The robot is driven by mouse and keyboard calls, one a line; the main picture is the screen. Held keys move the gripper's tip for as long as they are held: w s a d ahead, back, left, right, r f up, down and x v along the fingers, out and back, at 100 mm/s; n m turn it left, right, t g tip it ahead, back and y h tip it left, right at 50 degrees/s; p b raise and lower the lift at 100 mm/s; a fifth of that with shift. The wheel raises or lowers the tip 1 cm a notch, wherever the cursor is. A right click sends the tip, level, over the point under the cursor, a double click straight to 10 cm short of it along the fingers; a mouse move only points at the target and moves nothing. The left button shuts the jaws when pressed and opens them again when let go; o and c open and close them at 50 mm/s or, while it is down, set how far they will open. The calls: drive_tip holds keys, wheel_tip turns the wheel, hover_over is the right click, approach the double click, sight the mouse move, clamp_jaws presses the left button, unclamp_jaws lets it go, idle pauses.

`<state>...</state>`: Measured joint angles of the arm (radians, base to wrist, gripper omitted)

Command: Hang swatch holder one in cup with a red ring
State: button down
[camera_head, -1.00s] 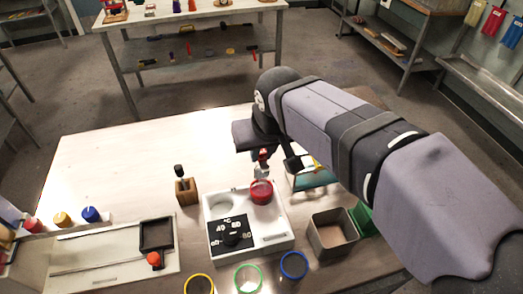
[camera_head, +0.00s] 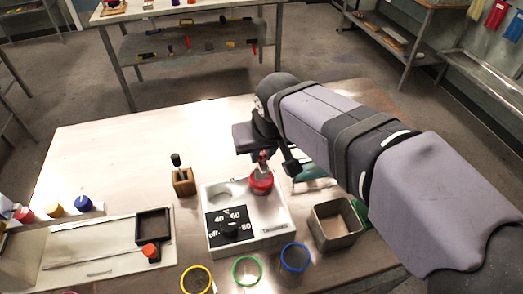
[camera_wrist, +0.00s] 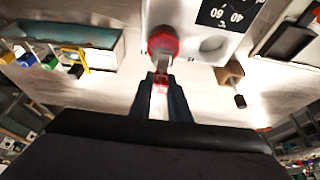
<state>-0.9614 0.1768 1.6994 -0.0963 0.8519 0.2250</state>
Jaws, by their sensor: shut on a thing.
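A red-rimmed cup (camera_head: 261,184) sits in the right-hand well of the white heater unit (camera_head: 270,233). It also shows in the wrist view (camera_wrist: 163,40). My gripper (camera_head: 264,156) is above this cup. In the wrist view, my gripper (camera_wrist: 161,88) is shut on a small red swatch holder (camera_wrist: 161,80). The holder's grey lower part (camera_wrist: 76,71) is not clearly separate from the cup's edge. In the head view its lower end appears at or within the cup's mouth; the exact depth is hidden.
The unit's left well (camera_head: 219,193) is empty, with a dial (camera_head: 232,224) in front. Yellow (camera_head: 197,279), green (camera_head: 247,270) and blue (camera_head: 295,257) ringed cups stand in front. A square bin (camera_head: 336,224) is to the right. A wooden block (camera_head: 184,181) is left.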

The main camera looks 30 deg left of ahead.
drive_tip(key=shift+f+b, duration=2.1)
drive_tip(key=shift+f, duration=1.05)
drive_tip(key=c, duration=1.7)
unclamp_jaws()
drive_tip(key=shift+o, duration=0.3)
drive_tip(key=shift+r, duration=0.1)
drive_tip(key=shift+o, duration=0.3)
drive_tip(key=shift+b+v, duration=0.35)
drive_tip(key=shift+v, duration=3.3)
